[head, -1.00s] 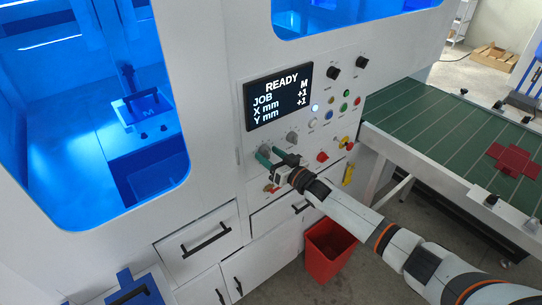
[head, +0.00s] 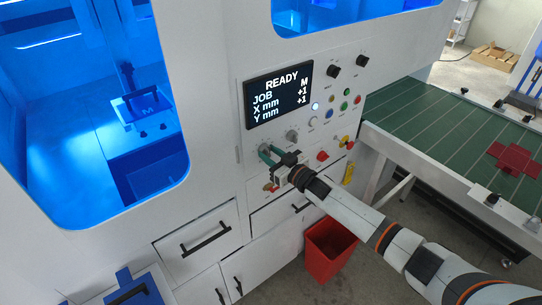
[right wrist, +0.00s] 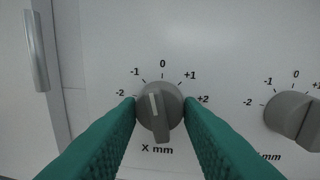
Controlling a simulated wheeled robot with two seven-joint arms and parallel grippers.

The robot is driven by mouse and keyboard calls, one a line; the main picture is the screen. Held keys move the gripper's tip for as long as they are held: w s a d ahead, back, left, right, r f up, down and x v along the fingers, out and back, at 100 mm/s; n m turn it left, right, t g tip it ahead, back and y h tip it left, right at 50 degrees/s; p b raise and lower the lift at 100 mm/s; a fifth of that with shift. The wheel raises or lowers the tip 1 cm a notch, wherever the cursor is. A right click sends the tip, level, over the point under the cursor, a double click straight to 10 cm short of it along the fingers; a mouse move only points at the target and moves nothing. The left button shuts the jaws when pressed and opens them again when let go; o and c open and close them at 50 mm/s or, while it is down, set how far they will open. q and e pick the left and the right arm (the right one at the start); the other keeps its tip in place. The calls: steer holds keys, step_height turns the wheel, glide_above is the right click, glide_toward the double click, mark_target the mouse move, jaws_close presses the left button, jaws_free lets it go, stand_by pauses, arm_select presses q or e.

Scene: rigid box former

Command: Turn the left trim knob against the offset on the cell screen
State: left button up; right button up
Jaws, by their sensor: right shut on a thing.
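The cell screen (head: 278,95) reads READY, JOB M, X mm +1, Y mm +1. The left trim knob (right wrist: 161,118), labelled X mm, is grey with a white pointer line. Its pointer stands a little left of 0, between -1 and 0. My right gripper (right wrist: 160,106) has its green fingers on both sides of this knob and is shut on it. In the head view the right gripper (head: 268,153) hides most of the knob. The right trim knob (right wrist: 296,115) is free; it also shows in the head view (head: 292,136). My left gripper is not in view.
Coloured buttons and black knobs (head: 334,72) sit on the panel right of the screen. A red knob (head: 322,156) is close to my right gripper. Drawers with black handles (head: 206,237) and a red bin (head: 330,250) are below. A green conveyor (head: 430,125) stands at the right.

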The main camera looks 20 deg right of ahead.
steer(key=n, duration=0.4)
steer(key=shift+n+b, duration=0.3)
steer(key=shift+b, duration=0.05)
stand_by(0.4)
steer(key=o, duration=1)
steer(key=b+v, duration=0.3)
steer(key=v, duration=0.9)
steer(key=shift+a+r, duration=0.1)
steer(key=shift+r, duration=0.05)
